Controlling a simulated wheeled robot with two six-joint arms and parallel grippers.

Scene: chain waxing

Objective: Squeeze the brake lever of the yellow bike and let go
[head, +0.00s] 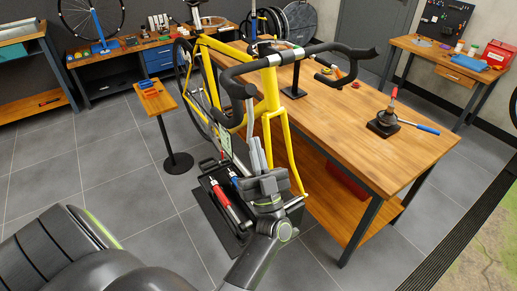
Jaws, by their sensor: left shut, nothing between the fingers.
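The yellow bike (270,92) stands upright beside the wooden workbench, with no front wheel in its fork. Its black drop handlebar (318,48) curves across the middle of the head view. A thin grey brake lever (250,113) hangs below the near hood. My left gripper (257,142) is shut and empty, its grey fingers pointing up just under the lever's lower end. I cannot tell whether the fingertips touch the lever. My right gripper is not in view.
The workbench (375,92) fills the right side and carries a black stand and a round dark base with a blue-handled tool (414,126). A small wooden side stand (154,98) is left of the bike. A black tray (211,185) with red and blue tools lies below the gripper.

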